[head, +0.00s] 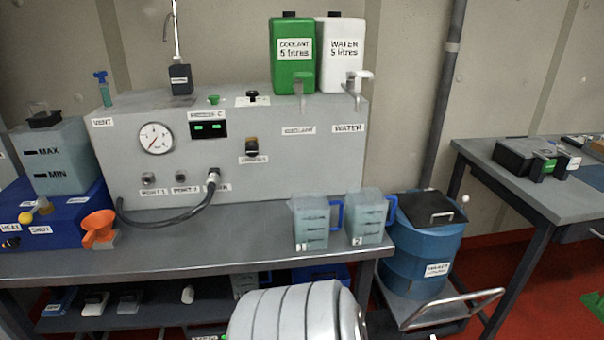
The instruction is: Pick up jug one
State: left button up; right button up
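Jug one (311,222) is a translucent, pale blue-grey jug with a blue handle on its right side. It stands upright near the front edge of the grey bench, and a small label reading 1 shows low on its front. Jug two (369,217) looks the same, with a label reading 2, and stands just to its right with its blue handle also on the right. Jug one's handle lies in the narrow gap between the two jugs. Neither of my grippers shows in the head view.
A grey panel unit (235,150) with a gauge stands behind the jugs, with green coolant (294,75) and white water (345,80) containers on top. A blue drum (423,245) stands right of the bench.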

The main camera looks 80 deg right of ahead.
aim_at(318, 220)
jog(key=z, duration=3)
